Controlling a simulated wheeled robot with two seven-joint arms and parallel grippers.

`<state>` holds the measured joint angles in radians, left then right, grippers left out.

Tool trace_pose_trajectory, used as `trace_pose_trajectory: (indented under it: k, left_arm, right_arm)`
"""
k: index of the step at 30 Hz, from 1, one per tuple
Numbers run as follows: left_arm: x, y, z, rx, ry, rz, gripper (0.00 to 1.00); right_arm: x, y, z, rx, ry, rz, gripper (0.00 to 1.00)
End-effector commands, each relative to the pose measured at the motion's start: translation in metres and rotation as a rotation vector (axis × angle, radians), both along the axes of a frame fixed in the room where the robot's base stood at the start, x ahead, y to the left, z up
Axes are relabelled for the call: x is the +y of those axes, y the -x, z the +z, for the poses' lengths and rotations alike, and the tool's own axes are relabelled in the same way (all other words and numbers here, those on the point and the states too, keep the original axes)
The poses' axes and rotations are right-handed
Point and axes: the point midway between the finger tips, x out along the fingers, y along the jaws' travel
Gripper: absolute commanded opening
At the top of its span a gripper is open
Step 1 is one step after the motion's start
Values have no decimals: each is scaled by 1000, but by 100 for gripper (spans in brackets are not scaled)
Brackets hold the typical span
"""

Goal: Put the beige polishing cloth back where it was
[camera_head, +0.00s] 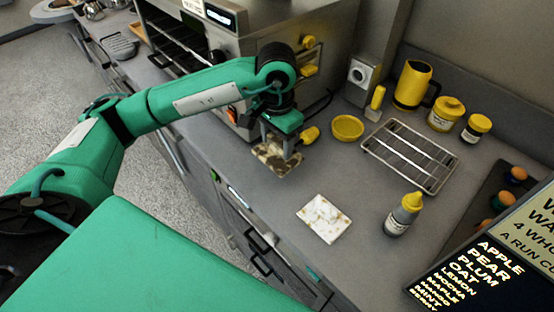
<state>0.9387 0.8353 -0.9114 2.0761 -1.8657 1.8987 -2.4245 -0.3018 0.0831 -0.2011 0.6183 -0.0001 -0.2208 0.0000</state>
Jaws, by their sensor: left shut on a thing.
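The beige cloth (268,153), with dark brown blotches, is in my left gripper (281,150), just above the grey counter near its front edge. The gripper points down and is shut on the cloth. I cannot tell whether the cloth touches the counter. A second, whitish cloth (323,218) with yellowish stains lies flat on the counter to the right of and nearer than the gripper. My right gripper is out of view.
A yellow-capped bottle (403,213) and a menu board (490,265) are nearer. Counter around the whitish cloth is clear.

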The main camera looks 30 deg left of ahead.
Motion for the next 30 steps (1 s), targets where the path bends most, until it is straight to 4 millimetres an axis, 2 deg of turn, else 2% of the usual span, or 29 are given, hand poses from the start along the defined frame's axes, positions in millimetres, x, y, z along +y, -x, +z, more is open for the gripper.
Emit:
trace_pose_trajectory:
  k: [3, 6, 13, 19, 30]
  left_arm:
    - [0, 1, -24, 5, -1, 1, 30]
    - [0, 0, -38, 3, 0, 1, 30]
    - [0, 0, -53, 2, 0, 1, 30]
    - [0, 0, -80, 3, 1, 2, 30]
    - [0, 0, -87, -1, 0, 0, 30]
  right_arm:
    - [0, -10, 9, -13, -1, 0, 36]
    - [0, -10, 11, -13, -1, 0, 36]
    - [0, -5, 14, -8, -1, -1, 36]
    - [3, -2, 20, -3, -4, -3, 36]
    - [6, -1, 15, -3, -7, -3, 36]
